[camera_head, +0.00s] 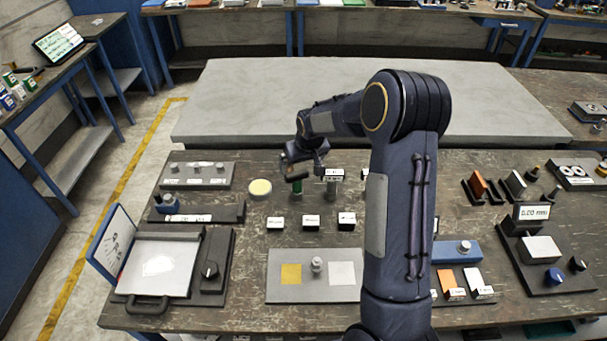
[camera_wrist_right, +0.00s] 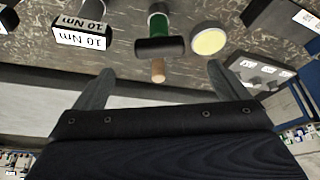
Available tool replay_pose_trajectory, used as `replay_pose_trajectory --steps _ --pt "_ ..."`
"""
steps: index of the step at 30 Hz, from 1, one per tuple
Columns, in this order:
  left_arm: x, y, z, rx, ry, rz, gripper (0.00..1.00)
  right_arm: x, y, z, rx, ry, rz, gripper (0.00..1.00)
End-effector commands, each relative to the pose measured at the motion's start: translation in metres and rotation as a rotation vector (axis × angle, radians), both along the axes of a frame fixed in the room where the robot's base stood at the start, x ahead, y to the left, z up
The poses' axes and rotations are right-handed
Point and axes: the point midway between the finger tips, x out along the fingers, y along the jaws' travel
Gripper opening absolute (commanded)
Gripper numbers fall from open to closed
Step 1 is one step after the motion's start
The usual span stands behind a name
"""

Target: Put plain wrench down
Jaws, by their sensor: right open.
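A small upright tool with a green body, a dark crossbar and a tan stub (camera_wrist_right: 158,70) stands on the bench; its green part shows in the head view (camera_head: 297,187). It may be the plain wrench, but I cannot read a label on it. My right gripper (camera_head: 303,163) is above and close to this tool. In the right wrist view its two fingers are spread wide, with nothing held between them. The tool shows between and beyond the fingertips, apart from them. My left gripper is not in view.
A grey post (camera_head: 331,189) with a 10 Nm label (camera_wrist_right: 82,36) stands close to the right of the green tool. A pale yellow disc (camera_head: 260,188) lies to its left. Several small labelled blocks (camera_head: 311,221) stand nearer. A grey plate (camera_head: 316,291) lies in front. My right arm hides part of the bench.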

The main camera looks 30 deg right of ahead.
Motion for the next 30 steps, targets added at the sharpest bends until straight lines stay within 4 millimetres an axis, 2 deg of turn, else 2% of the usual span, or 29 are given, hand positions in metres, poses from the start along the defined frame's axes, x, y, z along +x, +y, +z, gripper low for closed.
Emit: replay_pose_trajectory --steps 2,5,8,9,11,12,14,15,18,21,25,30 --pt "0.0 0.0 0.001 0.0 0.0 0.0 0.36 -0.01 0.004 0.017 0.017 -0.011 -0.006 0.94" --pt "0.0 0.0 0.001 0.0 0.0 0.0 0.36 -0.037 0.015 0.05 0.066 -0.028 -0.017 0.94" --pt "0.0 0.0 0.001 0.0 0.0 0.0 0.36 -0.083 0.036 0.09 0.137 -0.05 -0.021 0.94" --pt "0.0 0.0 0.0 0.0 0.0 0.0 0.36 -0.105 0.046 0.105 0.165 -0.059 -0.019 0.94" --pt "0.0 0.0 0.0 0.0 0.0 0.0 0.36 -0.138 0.063 0.123 0.206 -0.071 -0.011 0.94" --pt "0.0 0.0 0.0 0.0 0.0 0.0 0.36 -0.161 0.074 0.132 0.231 -0.077 -0.003 0.94" --pt "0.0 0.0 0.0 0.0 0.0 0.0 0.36 -0.195 0.09 0.142 0.267 -0.088 0.01 0.94" --pt "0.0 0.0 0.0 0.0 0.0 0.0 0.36 -0.217 0.101 0.145 0.287 -0.094 0.019 0.94" --pt "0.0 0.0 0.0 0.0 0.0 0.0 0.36 -0.266 0.126 0.146 0.327 -0.107 0.045 0.94" --pt "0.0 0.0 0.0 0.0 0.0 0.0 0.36 -0.302 0.144 0.14 0.352 -0.111 0.067 0.94" --pt "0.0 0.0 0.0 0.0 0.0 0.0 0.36 -0.328 0.158 0.131 0.369 -0.114 0.082 0.94" --pt "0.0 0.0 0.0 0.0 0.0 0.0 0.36 -0.336 0.163 0.127 0.374 -0.114 0.089 0.94"
